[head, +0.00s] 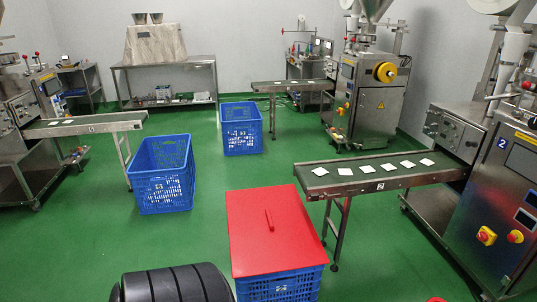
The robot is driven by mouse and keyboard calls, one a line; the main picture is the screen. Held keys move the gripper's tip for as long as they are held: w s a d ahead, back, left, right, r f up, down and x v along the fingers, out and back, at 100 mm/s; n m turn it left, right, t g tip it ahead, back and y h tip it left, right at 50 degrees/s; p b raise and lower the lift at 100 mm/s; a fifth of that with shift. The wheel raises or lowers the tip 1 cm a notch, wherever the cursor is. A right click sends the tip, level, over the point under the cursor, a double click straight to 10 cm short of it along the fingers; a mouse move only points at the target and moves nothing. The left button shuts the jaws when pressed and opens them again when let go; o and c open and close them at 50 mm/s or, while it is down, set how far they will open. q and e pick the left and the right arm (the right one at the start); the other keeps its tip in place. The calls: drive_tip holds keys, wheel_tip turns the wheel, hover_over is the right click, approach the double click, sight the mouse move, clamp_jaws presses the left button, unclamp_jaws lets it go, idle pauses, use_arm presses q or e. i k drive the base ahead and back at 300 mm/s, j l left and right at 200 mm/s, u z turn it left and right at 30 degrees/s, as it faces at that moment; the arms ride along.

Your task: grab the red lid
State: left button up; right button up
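The red lid (285,243) is a flat, roughly rectangular sheet with a small raised red handle (269,220) near its middle. It lies on top of a blue crate (283,287) at the bottom centre of the head view. The lid covers the crate's opening, so the crate's inside is hidden. Neither of my grippers shows in the head view, and nothing is seen touching the lid.
A conveyor (350,185) with several white teabags stands close to the lid's right. Two open blue crates (164,190) (241,137) stand behind it on the green floor (110,235). Packing machines line both sides.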

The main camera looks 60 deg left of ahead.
sight(271, 229)
drive_tip(key=u, duration=1.95)
drive_tip(key=j+z, duration=0.15)
drive_tip(key=z, duration=1.6)
drive_tip(key=j+z, duration=0.45)
drive_tip(key=k+j+z, duration=0.15)
drive_tip(key=j+z, duration=0.3)
drive_tip(key=k+j+z, duration=0.15)
drive_tip(key=j+z, duration=0.15)
drive_tip(key=z, duration=0.15)
drive_tip(key=k+j+z, duration=0.2)
drive_tip(key=z, duration=0.25)
drive_tip(key=k+j+z, duration=0.25)
drive_tip(key=z, duration=0.2)
drive_tip(key=k+j+z, duration=0.45)
drive_tip(key=k, duration=0.6)
drive_tip(key=k+l+z, duration=0.1)
drive_tip(key=k+z, duration=0.35)
drive_tip(key=k, duration=0.55)
